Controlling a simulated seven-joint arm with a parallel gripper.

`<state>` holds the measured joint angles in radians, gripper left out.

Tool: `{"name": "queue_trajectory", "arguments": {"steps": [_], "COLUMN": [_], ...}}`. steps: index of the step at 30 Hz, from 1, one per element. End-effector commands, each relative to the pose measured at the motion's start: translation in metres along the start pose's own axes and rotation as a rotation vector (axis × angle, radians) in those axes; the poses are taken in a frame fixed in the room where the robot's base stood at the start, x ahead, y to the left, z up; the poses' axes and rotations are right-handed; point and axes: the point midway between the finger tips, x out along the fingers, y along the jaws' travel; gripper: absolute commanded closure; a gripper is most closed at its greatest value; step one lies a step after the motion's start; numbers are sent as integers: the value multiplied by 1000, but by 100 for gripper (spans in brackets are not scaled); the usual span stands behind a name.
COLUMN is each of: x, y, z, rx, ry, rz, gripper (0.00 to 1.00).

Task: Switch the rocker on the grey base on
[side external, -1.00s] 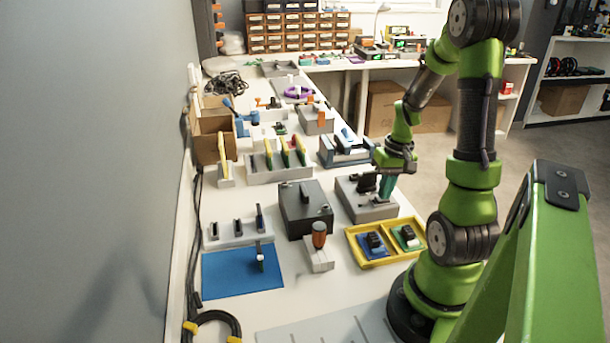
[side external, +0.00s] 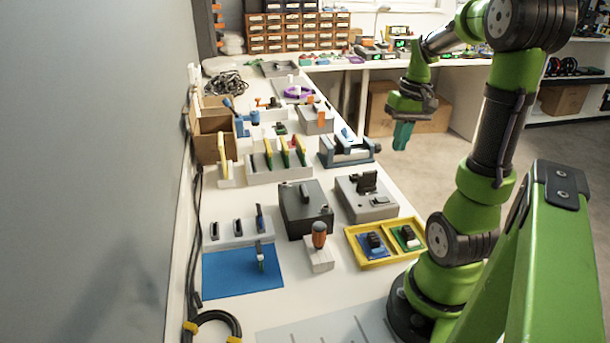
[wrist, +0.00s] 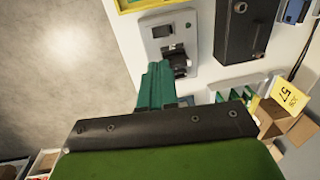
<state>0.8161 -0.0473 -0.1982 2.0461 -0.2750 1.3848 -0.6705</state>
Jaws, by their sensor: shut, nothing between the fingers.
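The grey base (side external: 352,207) stands near the table's right edge in the side view, and it also shows at the top of the wrist view (wrist: 150,48). A black raised part (side external: 367,182), which looks like the rocker, stands at its far end; it shows in the wrist view (wrist: 179,63) just beyond my fingertips. I cannot tell which way the rocker is set. My gripper (side external: 402,138) is shut and empty, raised in the air beyond the table's right edge, clear of the base. Its green fingers (wrist: 155,72) point toward the base.
A black box (side external: 292,215) stands left of the base. A yellow tray (side external: 367,258) with two small switch-like parts lies in front. A blue-grey vise-like fixture (side external: 340,158) and a rack (side external: 270,172) sit behind.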

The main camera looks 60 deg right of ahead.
Motion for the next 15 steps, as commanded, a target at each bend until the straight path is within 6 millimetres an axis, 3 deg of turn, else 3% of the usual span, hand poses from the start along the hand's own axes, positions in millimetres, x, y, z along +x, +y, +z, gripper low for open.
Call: {"name": "queue_trajectory", "arguments": {"steps": [11,15], "x": [-2,-1], "y": [-1,-14], "z": [0,0], "rx": [0,-4], "ry": [-1,-1], "rz": [0,0], "gripper": [100,100]}}
